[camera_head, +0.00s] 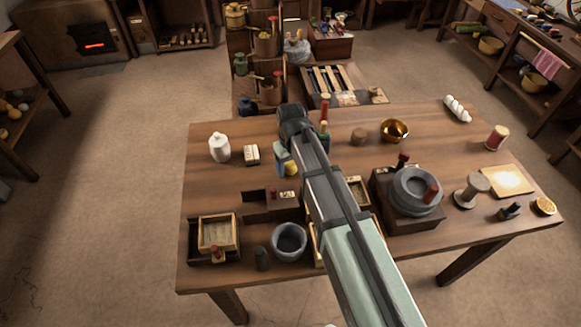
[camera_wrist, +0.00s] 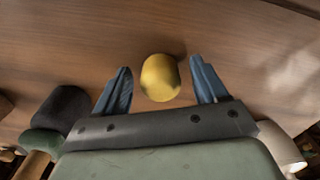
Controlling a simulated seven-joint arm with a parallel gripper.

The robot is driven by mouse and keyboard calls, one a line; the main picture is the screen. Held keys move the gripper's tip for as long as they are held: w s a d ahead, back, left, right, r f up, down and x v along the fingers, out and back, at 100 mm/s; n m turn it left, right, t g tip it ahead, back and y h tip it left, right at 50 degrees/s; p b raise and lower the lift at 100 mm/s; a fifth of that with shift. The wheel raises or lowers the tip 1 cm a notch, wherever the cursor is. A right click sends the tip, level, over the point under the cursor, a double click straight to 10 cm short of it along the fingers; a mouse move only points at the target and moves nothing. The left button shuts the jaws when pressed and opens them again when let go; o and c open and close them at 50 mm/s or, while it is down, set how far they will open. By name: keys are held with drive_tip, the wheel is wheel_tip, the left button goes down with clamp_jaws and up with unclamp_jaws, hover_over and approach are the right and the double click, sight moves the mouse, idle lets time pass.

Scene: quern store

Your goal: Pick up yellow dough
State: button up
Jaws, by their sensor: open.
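The yellow dough (camera_wrist: 160,78) is a smooth rounded lump on the wooden table. My gripper (camera_wrist: 160,68) is open, with one blue-grey finger on each side of the dough in the wrist view. A gap shows between the dough and each finger, so neither appears to touch it. In the head view the dough (camera_head: 291,169) peeks out beside my gripper (camera_head: 284,158), partly hidden by the fingers and my arm. How high the fingertips are above the table is hard to tell.
A small cream box (camera_head: 251,155) and a white jar (camera_head: 219,148) stand left of my gripper. A dark open box (camera_head: 268,206) lies nearer the front. A brass bowl (camera_head: 395,130) and a stone quern (camera_head: 417,192) stand to the right. Bare tabletop (camera_head: 215,180) shows at left.

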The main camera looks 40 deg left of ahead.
drive_tip(key=shift+f, duration=0.25)
drive_tip(key=shift+c, duration=0.5)
drive_tip(key=c, duration=1.1)
